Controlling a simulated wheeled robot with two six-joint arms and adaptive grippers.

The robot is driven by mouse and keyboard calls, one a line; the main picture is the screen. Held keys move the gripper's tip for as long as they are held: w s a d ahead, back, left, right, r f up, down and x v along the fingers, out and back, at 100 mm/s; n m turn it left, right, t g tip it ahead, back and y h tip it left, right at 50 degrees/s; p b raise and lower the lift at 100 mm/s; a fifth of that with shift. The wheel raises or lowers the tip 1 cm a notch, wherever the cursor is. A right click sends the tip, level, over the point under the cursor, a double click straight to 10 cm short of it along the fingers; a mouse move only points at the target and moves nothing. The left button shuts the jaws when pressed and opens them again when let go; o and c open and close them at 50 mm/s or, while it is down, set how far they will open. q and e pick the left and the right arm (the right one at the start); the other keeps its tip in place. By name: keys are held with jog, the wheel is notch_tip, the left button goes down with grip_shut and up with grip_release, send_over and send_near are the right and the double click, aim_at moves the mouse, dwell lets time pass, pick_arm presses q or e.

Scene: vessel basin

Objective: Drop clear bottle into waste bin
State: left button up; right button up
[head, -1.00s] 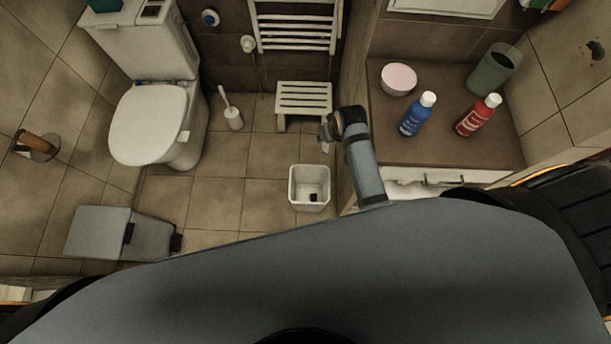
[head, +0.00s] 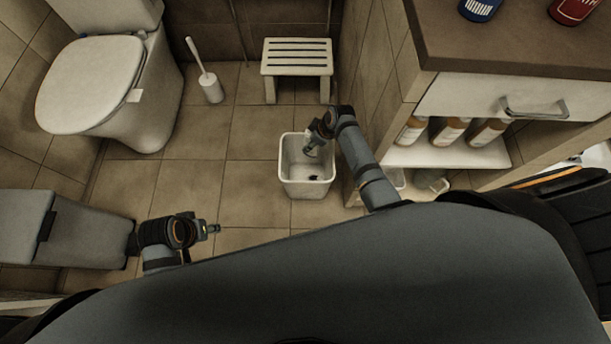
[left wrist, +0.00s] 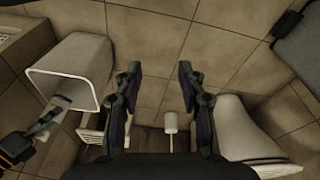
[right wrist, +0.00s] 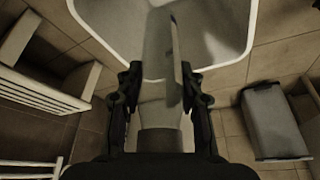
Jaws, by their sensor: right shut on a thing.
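The white waste bin (head: 307,187) stands on the tiled floor, open at the top, with a small dark item inside. My right gripper (head: 316,139) is over the bin's far right part. It is shut on the clear bottle (right wrist: 154,95), which shows pale and translucent between the fingers and points towards the bin opening in the right wrist view. The bottle also shows at the bin mouth in the left wrist view (left wrist: 64,102). My left gripper (head: 214,229) is low at the left of the bin, apart from it; its fingers stand apart and empty in the left wrist view (left wrist: 157,95).
A cabinet (head: 480,95) with a drawer and bottles on its shelf stands right of the bin. A slatted stool (head: 297,58) is behind the bin. A toilet brush (head: 210,88), toilet (head: 92,85) and grey lidded bin (head: 75,230) stand left. Floor left of the bin is clear.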

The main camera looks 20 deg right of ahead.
pick_arm(q)
notch_tip(320, 180, down, 4)
jog(key=d+t+b, duration=0.1)
jog(key=t+b, duration=0.1)
jog(key=b, duration=0.2)
pick_arm(e)
notch_tip(320, 180, down, 3)
jog(key=shift+f, duration=0.2)
notch_tip(320, 180, down, 2)
jog(key=shift+f+b, duration=0.15)
jog(key=shift+b, duration=0.95)
pick_arm(q)
jog(key=w+r+t, duration=0.6)
jog(key=w, duration=0.5)
jog(key=shift+w+r+t+h, duration=0.25)
jog(key=shift+t+h, duration=0.05)
pick_arm(e)
jog(key=shift+f, duration=0.1)
jog(key=o, duration=1.1)
notch_tip(320, 180, up, 10)
jog(key=shift+r, duration=0.1)
